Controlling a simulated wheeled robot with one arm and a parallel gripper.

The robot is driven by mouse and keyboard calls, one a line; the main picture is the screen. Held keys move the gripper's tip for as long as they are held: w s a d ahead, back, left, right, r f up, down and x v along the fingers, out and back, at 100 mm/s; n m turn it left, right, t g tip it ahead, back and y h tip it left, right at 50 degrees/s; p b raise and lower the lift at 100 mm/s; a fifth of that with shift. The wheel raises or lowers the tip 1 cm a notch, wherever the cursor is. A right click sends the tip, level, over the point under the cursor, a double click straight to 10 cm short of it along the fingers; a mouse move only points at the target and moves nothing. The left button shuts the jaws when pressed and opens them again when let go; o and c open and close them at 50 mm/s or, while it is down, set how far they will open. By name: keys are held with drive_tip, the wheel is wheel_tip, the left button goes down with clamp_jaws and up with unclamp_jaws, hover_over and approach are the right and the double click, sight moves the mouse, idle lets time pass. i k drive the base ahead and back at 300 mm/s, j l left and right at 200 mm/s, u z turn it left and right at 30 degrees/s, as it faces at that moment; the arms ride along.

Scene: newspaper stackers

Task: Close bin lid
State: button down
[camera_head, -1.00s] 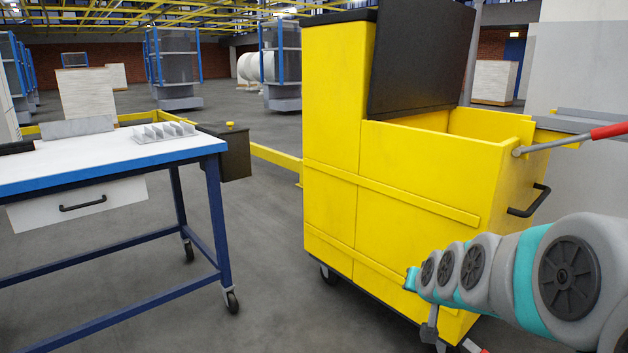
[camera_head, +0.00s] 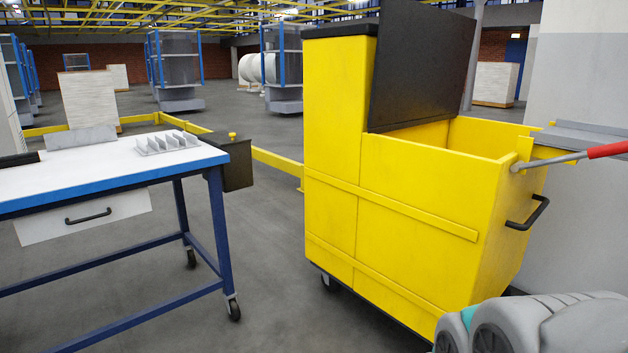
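A large yellow wheeled bin (camera_head: 415,215) stands right of centre in the head view. Its black lid (camera_head: 422,62) stands raised, tilted near upright, on the left side of the opening. The right part of the bin top is open, and its yellow inner walls show. A black handle (camera_head: 527,213) is on the bin's right end. My arm shows only in part at the bottom right corner, below and in front of the bin, apart from the lid. My gripper is out of the picture.
A white-topped table (camera_head: 110,165) with blue legs stands at the left, with clear grey floor between it and the bin. A grey rod with a red grip (camera_head: 607,149) crosses the bin's right corner. A pale wall (camera_head: 590,90) rises behind at right.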

sight(422, 60)
drive_tip(key=i+j+z, duration=0.15)
drive_tip(key=z, duration=0.7)
drive_tip(key=i+j+z, duration=0.2)
drive_tip(key=j, duration=0.35)
drive_tip(key=i+j+z, duration=0.2)
drive_tip(key=j, duration=0.35)
drive_tip(key=j+z, duration=0.2)
drive_tip(key=j, duration=0.35)
drive_tip(key=i+j+z, duration=0.2)
drive_tip(key=j, duration=0.4)
drive_tip(key=k+l, duration=0.05)
drive_tip(key=k, duration=0.05)
